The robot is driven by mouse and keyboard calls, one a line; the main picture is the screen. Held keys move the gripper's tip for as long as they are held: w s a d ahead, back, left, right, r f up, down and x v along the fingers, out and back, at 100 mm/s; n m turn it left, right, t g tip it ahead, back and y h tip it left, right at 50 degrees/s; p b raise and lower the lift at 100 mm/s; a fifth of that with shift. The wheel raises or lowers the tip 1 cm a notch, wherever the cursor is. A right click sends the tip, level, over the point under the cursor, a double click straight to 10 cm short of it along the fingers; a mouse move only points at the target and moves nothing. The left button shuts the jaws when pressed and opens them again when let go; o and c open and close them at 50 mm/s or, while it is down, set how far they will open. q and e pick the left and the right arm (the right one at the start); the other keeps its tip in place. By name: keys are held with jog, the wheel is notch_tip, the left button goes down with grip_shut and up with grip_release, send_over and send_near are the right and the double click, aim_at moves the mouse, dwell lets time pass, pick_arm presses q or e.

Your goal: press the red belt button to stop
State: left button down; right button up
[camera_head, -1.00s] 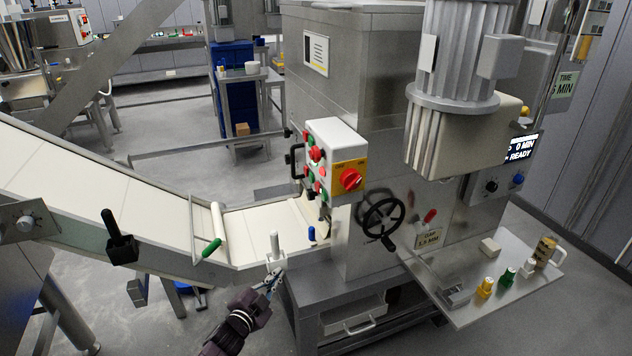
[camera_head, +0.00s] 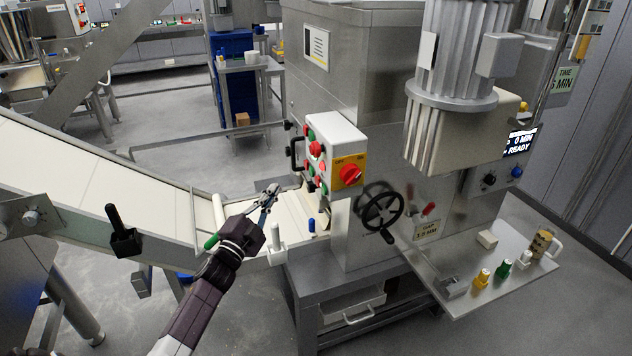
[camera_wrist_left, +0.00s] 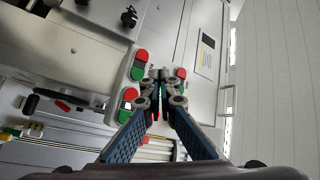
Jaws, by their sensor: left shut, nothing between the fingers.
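A white control box (camera_head: 338,133) on the machine has red and green buttons on its left face, with a larger red button (camera_head: 317,149) near the top. I cannot tell which red button is the belt's. My left gripper (camera_head: 270,190) is shut and empty, to the left of the box and apart from it, over the belt's lower end. In the left wrist view, the shut fingertips (camera_wrist_left: 160,74) point at the button face, between an upper-left red button (camera_wrist_left: 141,55) and a right red button (camera_wrist_left: 180,72). Another red button (camera_wrist_left: 130,94) shows lower left. My right gripper is not in view.
The pale conveyor belt (camera_head: 80,170) slopes down to the machine. A red knob on a yellow plate (camera_head: 350,174) is on the box's front. A black handwheel (camera_head: 380,206) stands to its right. A white post (camera_head: 276,238) and a blue-topped post (camera_head: 311,226) stand near the belt's end.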

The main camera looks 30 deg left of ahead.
aim_at(317, 181)
pick_arm(q)
jog(key=w+d+b, duration=0.2)
jog(key=w+d, duration=0.3)
jog(key=w, duration=0.1)
jog(key=shift+w+d, duration=0.3)
dwell(1.2)
jog(key=shift+w+d, duration=0.1)
jog(key=shift+w+d, duration=0.2)
jog(key=shift+w+d+b, duration=0.25)
jog(key=shift+w+b, duration=0.05)
jog(key=shift+b, duration=0.15)
dwell(0.8)
dwell(0.4)
jog(key=shift+s+a+p, duration=0.3)
jog(key=shift+s+a, duration=0.2)
jog(key=shift+s, duration=0.15)
